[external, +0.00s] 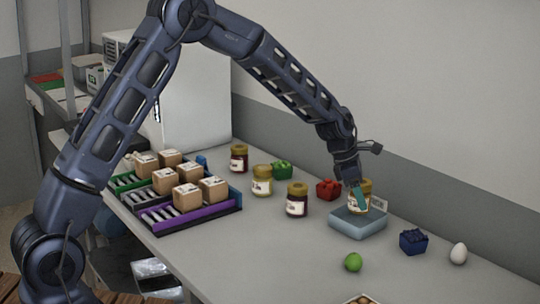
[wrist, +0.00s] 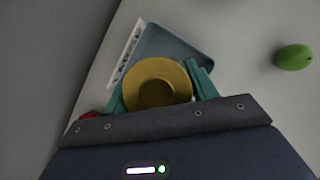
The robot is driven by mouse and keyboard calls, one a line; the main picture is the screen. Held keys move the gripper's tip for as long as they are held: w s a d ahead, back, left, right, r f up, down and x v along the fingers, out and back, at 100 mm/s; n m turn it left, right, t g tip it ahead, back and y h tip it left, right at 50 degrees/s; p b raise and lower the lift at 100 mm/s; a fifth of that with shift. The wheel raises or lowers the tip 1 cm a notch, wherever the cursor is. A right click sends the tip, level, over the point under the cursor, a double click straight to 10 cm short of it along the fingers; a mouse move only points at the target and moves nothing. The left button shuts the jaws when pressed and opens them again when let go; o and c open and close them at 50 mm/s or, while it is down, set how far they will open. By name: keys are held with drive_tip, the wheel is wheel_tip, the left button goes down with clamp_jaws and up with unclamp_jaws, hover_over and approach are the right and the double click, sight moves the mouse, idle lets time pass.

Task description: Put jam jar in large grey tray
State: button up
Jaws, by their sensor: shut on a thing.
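My gripper (external: 359,194) is shut on a jar (external: 366,197) with a gold lid and pale label, mostly hidden by the fingers. In the wrist view the round gold lid (wrist: 157,83) sits between the teal fingers of my gripper (wrist: 160,90). The jar is upright at the back part of the blue-grey tray (external: 358,226); I cannot tell whether its base touches the tray floor. The tray (wrist: 178,45) also shows beyond the lid in the wrist view. No other object shows in the tray.
Jars stand left of the tray: a dark one (external: 297,200), a pale one (external: 262,181) and another dark one (external: 239,158). A lime (external: 353,262), blue box (external: 413,241) and egg (external: 458,253) lie nearby.

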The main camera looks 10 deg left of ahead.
drive_tip(key=shift+f, duration=2.05)
drive_tip(key=shift+f, duration=0.15)
drive_tip(key=o, duration=1.2)
drive_tip(key=shift+o, duration=0.2)
